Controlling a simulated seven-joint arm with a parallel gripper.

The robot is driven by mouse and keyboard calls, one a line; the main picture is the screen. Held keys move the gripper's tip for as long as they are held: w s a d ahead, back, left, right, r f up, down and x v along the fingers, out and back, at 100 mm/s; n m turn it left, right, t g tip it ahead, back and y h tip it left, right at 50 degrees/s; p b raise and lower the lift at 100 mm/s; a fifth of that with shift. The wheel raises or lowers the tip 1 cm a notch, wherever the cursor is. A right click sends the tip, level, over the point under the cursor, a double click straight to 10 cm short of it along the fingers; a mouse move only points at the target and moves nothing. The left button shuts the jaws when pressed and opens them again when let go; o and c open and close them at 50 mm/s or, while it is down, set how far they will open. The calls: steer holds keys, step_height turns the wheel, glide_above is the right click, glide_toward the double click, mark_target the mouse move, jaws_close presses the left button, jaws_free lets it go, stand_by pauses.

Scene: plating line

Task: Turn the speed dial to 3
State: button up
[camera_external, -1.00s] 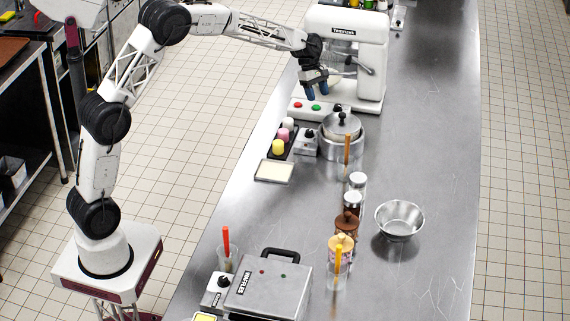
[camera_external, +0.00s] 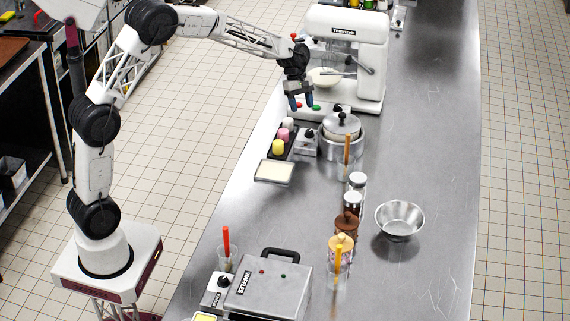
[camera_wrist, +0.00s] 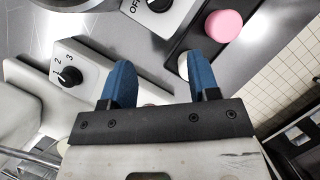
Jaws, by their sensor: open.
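The speed dial (camera_wrist: 68,75) is a black round knob on a white panel marked 1, 2 and 3, left of my fingers in the wrist view. Which number its pointer faces is too small to tell. The panel appears to be part of the white mixer's base (camera_external: 345,104). My gripper (camera_external: 301,103) points down over the button end of that base in the external view. Its two blue fingers stand apart with nothing held between them, also in the wrist view (camera_wrist: 160,75). The dial is to one side of the fingers, apart from them.
The mixer (camera_external: 345,50) with its bowl (camera_external: 324,77) stands behind my gripper. A control box (camera_wrist: 145,12) marked OFF and a black tray with a pink cup (camera_wrist: 223,25) are close by. A lidded pot (camera_external: 342,146) is to the right. The counter's right side is mostly clear.

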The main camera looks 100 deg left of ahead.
steer(key=m+g+y, duration=0.1)
steer(key=m+y, duration=0.7)
steer(key=m, duration=0.5)
glide_toward(338, 105)
steer(key=shift+w+a+f, duration=0.2)
steer(key=shift+f, duration=0.15)
steer(key=shift+x, duration=3.9)
steer(key=shift+s+d, duration=0.1)
steer(key=shift+c, duration=0.5)
steer(key=c, duration=0.8)
steer(key=shift+h, duration=0.3)
